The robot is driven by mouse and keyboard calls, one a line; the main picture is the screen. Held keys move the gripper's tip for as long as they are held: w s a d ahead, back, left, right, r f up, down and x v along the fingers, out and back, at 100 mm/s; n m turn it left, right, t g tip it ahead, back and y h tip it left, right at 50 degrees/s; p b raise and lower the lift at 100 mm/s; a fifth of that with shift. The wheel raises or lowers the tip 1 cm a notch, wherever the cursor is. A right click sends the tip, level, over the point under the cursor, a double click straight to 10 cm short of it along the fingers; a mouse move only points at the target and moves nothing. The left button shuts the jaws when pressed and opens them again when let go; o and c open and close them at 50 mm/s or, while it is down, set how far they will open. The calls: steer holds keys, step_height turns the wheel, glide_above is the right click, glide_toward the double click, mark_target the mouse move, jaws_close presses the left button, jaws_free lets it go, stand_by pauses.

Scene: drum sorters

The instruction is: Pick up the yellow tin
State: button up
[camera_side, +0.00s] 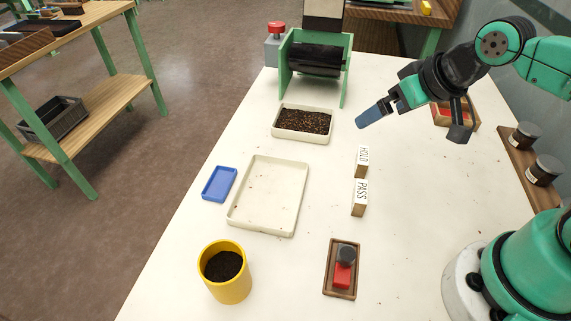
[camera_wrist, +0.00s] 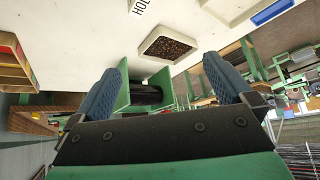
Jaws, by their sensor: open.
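The yellow tin (camera_side: 231,289) stands upright at the near left of the white table in the side view. It is open at the top and holds dark, soil-like material. My gripper (camera_side: 410,130) is at the upper right, above the table and far from the tin. Its two fingers are spread apart with nothing between them. In the wrist view my gripper (camera_wrist: 162,70) shows both blue finger pads wide apart. The tin is not visible in that view.
A cream tray (camera_side: 234,218) and a blue dish (camera_side: 219,184) lie behind the tin. HOLD (camera_side: 362,160) and PASS (camera_side: 359,197) signs stand mid-table. The green drum machine (camera_side: 285,68) and a bean tray (camera_side: 279,137) are farther back.

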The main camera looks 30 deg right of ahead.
steer(key=w+a+f+m+g+y, duration=0.1)
steer(key=w+a+m+g+y, duration=0.1)
steer(key=a+m+y, duration=0.3)
steer(key=m+g+y, duration=0.5)
steer(key=g, duration=0.2)
glide_toward(239, 253)
steer(key=w+a+f, duration=0.2)
steer(key=w+f, duration=0.1)
steer(key=shift+w+a, duration=0.1)
steer(key=shift+w, duration=0.2)
steer(key=s+a+f+m+g, duration=0.1)
steer(key=s+a+f+m+g+y, duration=0.1)
steer(key=s+a+g, duration=0.1)
steer(key=shift+a+f+y, duration=0.1)
steer(key=shift+f+y, duration=0.2)
steer(key=shift+f, duration=0.1)
steer(key=shift+s+a+f+m+g, duration=0.25)
steer(key=shift+s+a+m+g, duration=0.05)
steer(key=shift+s+g, duration=0.15)
steer(key=shift+x, duration=2.7)
steer(key=shift+c, duration=0.2)
